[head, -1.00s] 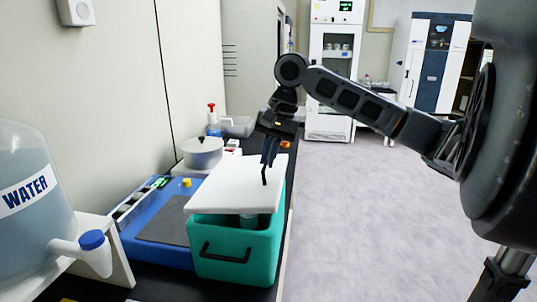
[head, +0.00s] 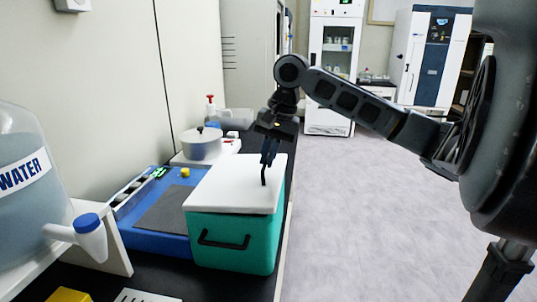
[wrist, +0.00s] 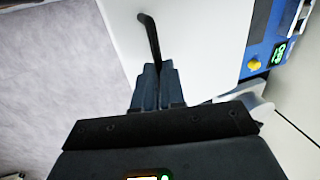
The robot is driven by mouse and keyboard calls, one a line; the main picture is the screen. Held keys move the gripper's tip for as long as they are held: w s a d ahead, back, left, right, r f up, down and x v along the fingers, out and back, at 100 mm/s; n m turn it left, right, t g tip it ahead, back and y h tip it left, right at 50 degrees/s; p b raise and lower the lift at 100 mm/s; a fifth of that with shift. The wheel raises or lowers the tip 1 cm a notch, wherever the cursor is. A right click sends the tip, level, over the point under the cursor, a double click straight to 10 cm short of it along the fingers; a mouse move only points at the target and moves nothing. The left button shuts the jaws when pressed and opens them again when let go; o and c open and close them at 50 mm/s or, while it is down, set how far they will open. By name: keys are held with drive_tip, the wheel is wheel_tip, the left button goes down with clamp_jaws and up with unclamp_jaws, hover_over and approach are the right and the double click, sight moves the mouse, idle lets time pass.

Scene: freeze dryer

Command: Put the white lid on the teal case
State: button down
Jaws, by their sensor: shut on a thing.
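The teal case (head: 235,243) stands on the dark bench with a black handle on its front. The white lid (head: 225,185) lies across the top of the case, roughly level, and its front edge meets the case's front rim with no gap showing. My gripper (head: 266,172) is above the right part of the lid, shut on the lid's black handle (head: 264,176). In the wrist view the fingers (wrist: 157,85) close on the dark handle (wrist: 150,38), with the white lid (wrist: 195,40) beneath. The far rim of the case is hidden by the lid.
A blue device with a grey plate (head: 165,212) sits left of the case. A water jug (head: 30,190) with a spout stands at the front left. A white pot (head: 203,145) is behind the case. The floor to the right is open.

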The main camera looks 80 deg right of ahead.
drive_tip(key=shift+w+a+r+p, duration=0.1)
drive_tip(key=shift+w+r+p, duration=0.2)
drive_tip(key=shift+p, duration=0.25)
drive_tip(key=shift+s+b+x, duration=0.25)
drive_tip(key=shift+b+x, duration=0.25)
drive_tip(key=shift+x, duration=0.45)
idle(1.4)
unclamp_jaws()
idle(0.9)
drive_tip(key=shift+w+p+v, duration=0.25)
drive_tip(key=shift+p+v, duration=0.7)
drive_tip(key=shift+p, duration=0.05)
drive_tip(key=shift+w+p+v, duration=0.2)
drive_tip(key=shift+p+v, duration=0.75)
drive_tip(key=shift+w+p+v, duration=0.25)
drive_tip(key=shift+p+v, duration=0.7)
drive_tip(key=shift+p, duration=0.05)
idle(0.8)
